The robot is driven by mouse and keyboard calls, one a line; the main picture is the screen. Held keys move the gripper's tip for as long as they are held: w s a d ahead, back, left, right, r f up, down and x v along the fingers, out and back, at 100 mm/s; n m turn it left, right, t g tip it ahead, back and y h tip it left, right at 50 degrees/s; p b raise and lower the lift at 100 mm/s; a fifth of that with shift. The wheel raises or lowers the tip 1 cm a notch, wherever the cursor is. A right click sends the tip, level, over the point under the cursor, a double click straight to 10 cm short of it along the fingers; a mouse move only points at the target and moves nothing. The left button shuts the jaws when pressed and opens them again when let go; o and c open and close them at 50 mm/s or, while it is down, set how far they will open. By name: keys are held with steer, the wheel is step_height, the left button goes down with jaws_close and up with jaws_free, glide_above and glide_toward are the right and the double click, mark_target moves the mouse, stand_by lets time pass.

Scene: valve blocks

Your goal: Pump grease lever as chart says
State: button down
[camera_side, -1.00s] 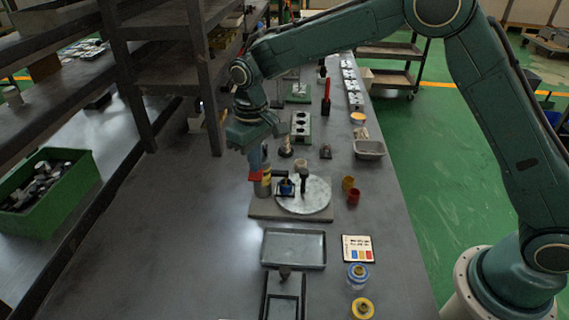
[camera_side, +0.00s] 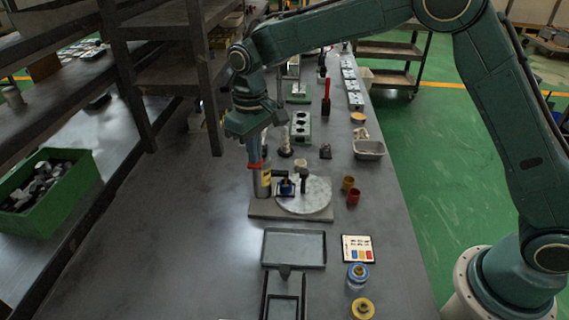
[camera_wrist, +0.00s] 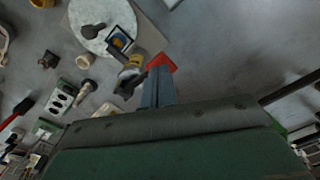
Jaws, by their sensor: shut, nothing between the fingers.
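A grease pump with a grey and yellow cylinder (camera_side: 264,183) stands on a grey base plate (camera_side: 262,211); the wrist view shows the cylinder (camera_wrist: 131,70) too. A red piece (camera_side: 255,165), apparently its lever, sits beside its top and shows in the wrist view (camera_wrist: 162,62). My gripper (camera_side: 253,158) is shut, pointing down, its tips at the red piece; I cannot tell whether they touch. A round pale turntable (camera_side: 315,196) carries a blue valve block (camera_side: 286,188) and a dark-topped part (camera_side: 304,175). The chart card (camera_side: 358,249) shows small dark drawings above blue, yellow and red patches.
An empty tray (camera_side: 294,264) and a dark frame (camera_side: 268,296) lie in front. Blue (camera_side: 357,276) and yellow (camera_side: 363,308) spools stand near the chart. The bench left of the pump is clear.

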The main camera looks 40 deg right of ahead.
steer(key=shift+r, duration=1.05)
steer(key=shift+s+d+r, duration=0.2)
steer(key=shift+r, duration=0.15)
steer(key=s+d+r+m+t, duration=0.2)
steer(key=s+d+r+t, duration=0.1)
steer(key=s+d+r, duration=0.95)
steer(key=s+d+f+t, duration=0.1)
steer(key=s+d, duration=0.1)
steer(key=s, duration=0.7)
steer(key=s+d+f+m+t, duration=0.1)
steer(key=s, duration=0.9)
steer(key=shift+s+d+t, duration=0.25)
steer(key=shift+d+t, duration=0.05)
steer(key=shift+d, duration=0.1)
